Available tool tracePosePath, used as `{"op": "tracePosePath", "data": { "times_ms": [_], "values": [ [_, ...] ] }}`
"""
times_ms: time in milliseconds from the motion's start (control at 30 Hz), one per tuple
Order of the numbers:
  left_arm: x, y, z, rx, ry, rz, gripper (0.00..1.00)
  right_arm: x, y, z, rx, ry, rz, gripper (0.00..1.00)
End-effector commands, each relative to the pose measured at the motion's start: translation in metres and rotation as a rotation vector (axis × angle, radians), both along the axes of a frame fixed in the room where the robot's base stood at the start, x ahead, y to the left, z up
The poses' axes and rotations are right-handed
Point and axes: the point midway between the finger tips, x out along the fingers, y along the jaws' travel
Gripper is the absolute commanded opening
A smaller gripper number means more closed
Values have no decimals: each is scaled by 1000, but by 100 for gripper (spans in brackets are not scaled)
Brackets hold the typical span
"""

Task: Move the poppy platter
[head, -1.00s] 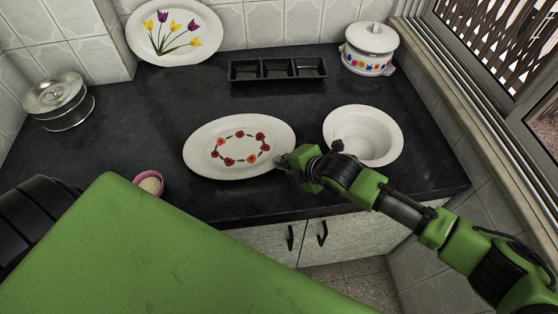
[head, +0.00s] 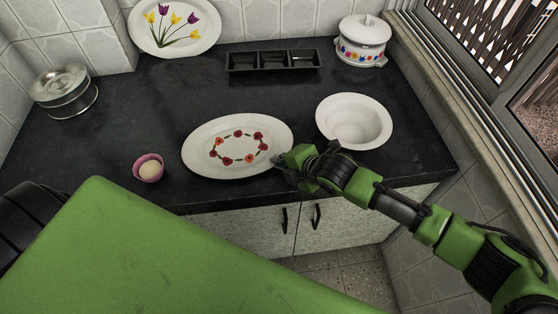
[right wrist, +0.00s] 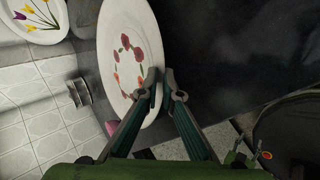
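The poppy platter (head: 206,163), white and oval with a ring of red and orange poppies, is over the dark counter's front middle in the head view. My right gripper (head: 281,160) is at its right-hand rim. In the right wrist view, the fingers (right wrist: 161,78) straddle the rim of the platter (right wrist: 137,22), one on each side, shut on it. I cannot tell whether the platter touches the counter. My left arm fills the lower left; its gripper is not in view.
A white bowl (head: 354,121) stands close right of the platter, a pink cup (head: 148,168) at its left. A black three-part tray (head: 274,61), lidded white pot (head: 362,40), tulip platter (head: 174,24) and steel container (head: 64,91) stand farther back. The counter (head: 130,110) is clear left of centre.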

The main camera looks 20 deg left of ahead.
Motion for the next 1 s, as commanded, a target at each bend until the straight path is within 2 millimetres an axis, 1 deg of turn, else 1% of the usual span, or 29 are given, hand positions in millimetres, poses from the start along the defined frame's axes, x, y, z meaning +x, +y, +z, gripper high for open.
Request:
{"op": "tracePosePath", "data": {
  "times_ms": [33, 100, 467, 633, 767, 1000],
  "values": [
    [0, 0, 0, 0, -1, 0, 40, 0, -1, -2, -6, -1, 1, 8],
    [1, 0, 0, 0, -1, 0, 40, 0, -1, -2, -6, -1, 1, 25],
    [2, 2, 0, 2, -3, 0, 40, 0, -1, -2, -4, 1, 0, 25],
    [1, 3, 0, 3, -2, 0, 40, -2, -6, 3, -3, 0, 0, 25],
    [1, 2, 0, 2, -1, 0, 40, -7, -16, 14, -3, -2, 0, 25],
    [1, 1, 0, 1, -1, 0, 40, -21, -44, 44, -2, -2, 0, 25]
  ]
}}
